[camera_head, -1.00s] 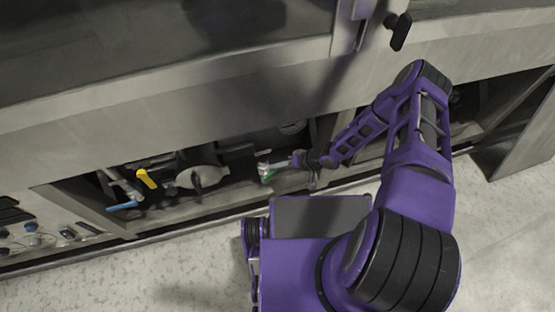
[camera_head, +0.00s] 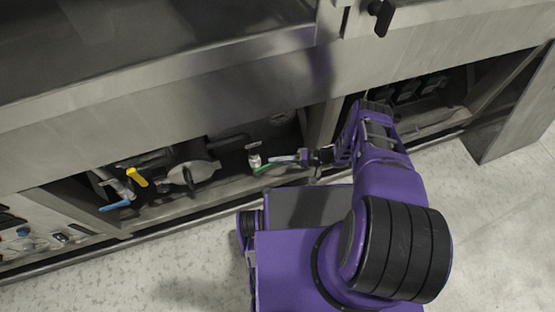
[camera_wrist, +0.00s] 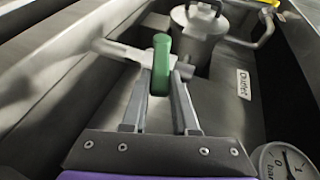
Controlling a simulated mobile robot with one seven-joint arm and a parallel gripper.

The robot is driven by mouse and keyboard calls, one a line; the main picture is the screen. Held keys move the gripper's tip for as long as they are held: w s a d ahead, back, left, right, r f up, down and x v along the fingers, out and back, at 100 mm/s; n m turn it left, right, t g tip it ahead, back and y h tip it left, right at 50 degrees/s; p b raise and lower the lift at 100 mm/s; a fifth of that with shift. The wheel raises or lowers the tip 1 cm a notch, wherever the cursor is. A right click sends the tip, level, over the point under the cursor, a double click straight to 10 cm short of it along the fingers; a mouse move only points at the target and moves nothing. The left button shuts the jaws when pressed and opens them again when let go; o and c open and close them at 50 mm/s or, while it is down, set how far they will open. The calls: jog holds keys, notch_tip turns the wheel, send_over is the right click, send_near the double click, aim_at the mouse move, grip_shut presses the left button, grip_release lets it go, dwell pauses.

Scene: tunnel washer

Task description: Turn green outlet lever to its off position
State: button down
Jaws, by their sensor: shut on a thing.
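The green outlet lever (camera_wrist: 161,62) stands between the two fingers of my gripper (camera_wrist: 160,85) in the wrist view, next to a label reading "Outlet" (camera_wrist: 244,84). My gripper is shut on the lever. In the head view the green lever (camera_head: 262,169) shows as a small green piece below a pale valve fitting (camera_head: 254,156). My gripper (camera_head: 285,159) reaches it from the right, inside the low open bay of the washer. The fingers hide part of the lever.
A yellow lever (camera_head: 137,177) and a blue lever (camera_head: 115,206) sit further left in the bay. A round grey housing (camera_head: 198,171) lies between them and the green lever. A pressure gauge (camera_wrist: 286,163) is at lower right in the wrist view. The speckled floor in front is open.

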jog(key=shift+d+f, duration=0.1)
jog(key=shift+f, duration=0.1)
dwell(0.5)
jog(key=c, duration=0.7)
grip_release()
jog(key=shift+r, duration=0.1)
jog(key=v, duration=1.7)
jog(key=shift+d+f, duration=0.3)
